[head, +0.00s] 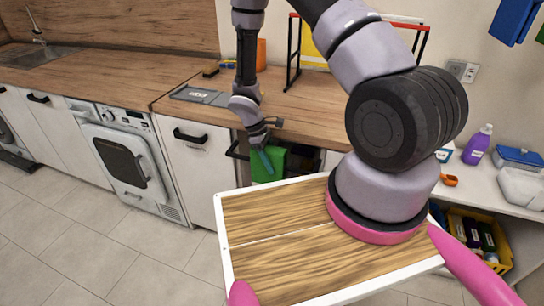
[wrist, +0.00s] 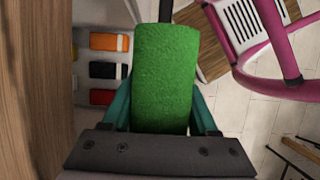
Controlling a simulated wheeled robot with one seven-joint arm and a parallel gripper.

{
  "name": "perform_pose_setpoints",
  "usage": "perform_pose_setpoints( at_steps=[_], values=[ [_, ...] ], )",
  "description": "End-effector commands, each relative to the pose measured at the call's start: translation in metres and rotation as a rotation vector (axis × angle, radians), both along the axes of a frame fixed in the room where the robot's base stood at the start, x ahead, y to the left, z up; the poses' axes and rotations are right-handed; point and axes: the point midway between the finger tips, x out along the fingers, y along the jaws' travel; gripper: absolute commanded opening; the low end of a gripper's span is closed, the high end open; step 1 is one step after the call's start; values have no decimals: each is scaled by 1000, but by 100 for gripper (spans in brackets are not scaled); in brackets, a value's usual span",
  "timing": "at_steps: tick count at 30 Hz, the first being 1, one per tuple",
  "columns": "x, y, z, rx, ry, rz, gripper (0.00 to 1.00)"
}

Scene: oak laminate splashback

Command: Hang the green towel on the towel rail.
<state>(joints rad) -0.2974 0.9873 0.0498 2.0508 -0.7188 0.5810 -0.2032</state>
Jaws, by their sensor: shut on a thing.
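The green towel (head: 269,165) hangs as a folded block at the front edge of the wooden counter. It fills the middle of the wrist view (wrist: 165,80). My gripper (head: 266,157) is shut on it, with a teal finger on each side in the wrist view (wrist: 163,115). A black bar (head: 235,151), which looks like the towel rail, sticks out from the counter front just left of the towel. In the wrist view a dark bar (wrist: 166,10) shows at the towel's far end. I cannot tell whether the towel lies over the bar or only beside it.
An open shelf with several orange, black and red items (wrist: 105,70) lies left of the towel in the wrist view. A red and black rack (head: 293,50) with a yellow cloth stands on the counter (head: 130,75). A washing machine (head: 125,160) is left. Tiled floor (head: 80,240) is clear.

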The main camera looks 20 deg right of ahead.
Motion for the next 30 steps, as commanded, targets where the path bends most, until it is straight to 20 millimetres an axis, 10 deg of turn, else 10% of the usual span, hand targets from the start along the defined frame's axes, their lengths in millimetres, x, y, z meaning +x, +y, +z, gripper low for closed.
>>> perform_pose_setpoints(
  at_steps=[30],
  values=[
    [0,0,-52,0,0,-1,0]
  ],
)
